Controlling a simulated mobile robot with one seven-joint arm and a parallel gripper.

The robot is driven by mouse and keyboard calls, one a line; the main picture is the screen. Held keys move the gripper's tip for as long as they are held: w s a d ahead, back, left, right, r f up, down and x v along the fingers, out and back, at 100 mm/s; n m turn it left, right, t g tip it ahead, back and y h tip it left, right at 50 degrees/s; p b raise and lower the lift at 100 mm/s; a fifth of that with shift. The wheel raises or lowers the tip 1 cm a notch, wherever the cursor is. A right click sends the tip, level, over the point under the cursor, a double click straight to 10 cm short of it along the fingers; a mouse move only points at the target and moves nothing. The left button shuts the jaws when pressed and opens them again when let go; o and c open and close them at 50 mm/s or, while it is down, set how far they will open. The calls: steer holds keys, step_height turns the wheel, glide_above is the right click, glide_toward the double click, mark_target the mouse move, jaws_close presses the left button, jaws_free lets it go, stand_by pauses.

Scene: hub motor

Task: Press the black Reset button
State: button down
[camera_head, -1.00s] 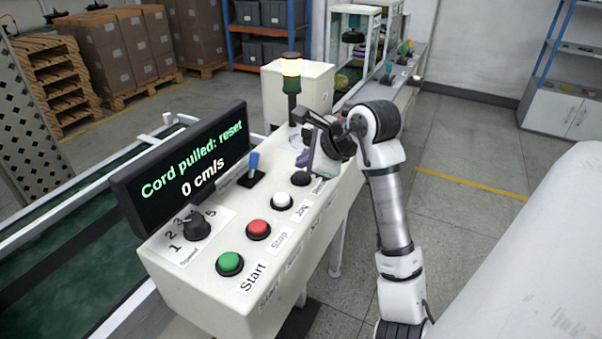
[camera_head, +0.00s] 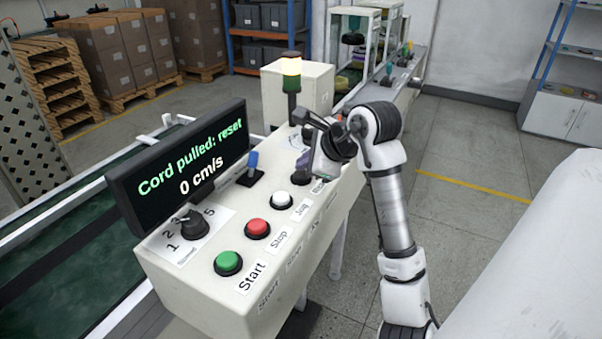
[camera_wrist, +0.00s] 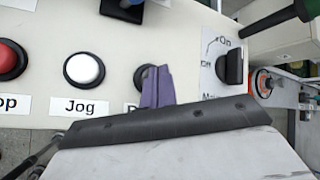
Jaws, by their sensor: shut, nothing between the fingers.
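The black Reset button (camera_head: 304,181) sits on the sloped panel of the white control console (camera_head: 210,290), beyond the white Jog button (camera_head: 281,201). My gripper (camera_head: 313,170) is right over it and hides most of it. In the wrist view, the shut purple fingers (camera_wrist: 157,84) cover the button, with only a dark edge (camera_wrist: 142,76) showing left of them, and most of its label is hidden. Whether the fingertips touch the button cannot be told. The display (camera_head: 188,162) reads "Cord pulled: reset" and "0 cm/s".
The white Jog button (camera_wrist: 84,69) is close left of the fingers, and a black On/Off rotary switch (camera_wrist: 231,66) is close right. The red Stop button (camera_head: 257,228) and green Start button (camera_head: 228,263) are nearer.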

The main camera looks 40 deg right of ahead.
steer(key=shift+f+b, duration=0.6)
steer(key=shift+b, duration=0.15)
stand_by(0.5)
steer(key=shift+r, duration=0.1)
steer(key=shift+r+p, duration=0.35)
steer(key=shift+r, duration=0.55)
steer(key=shift+r, duration=0.1)
steer(key=shift+r+p, duration=1.1)
steer(key=shift+r, duration=1.35)
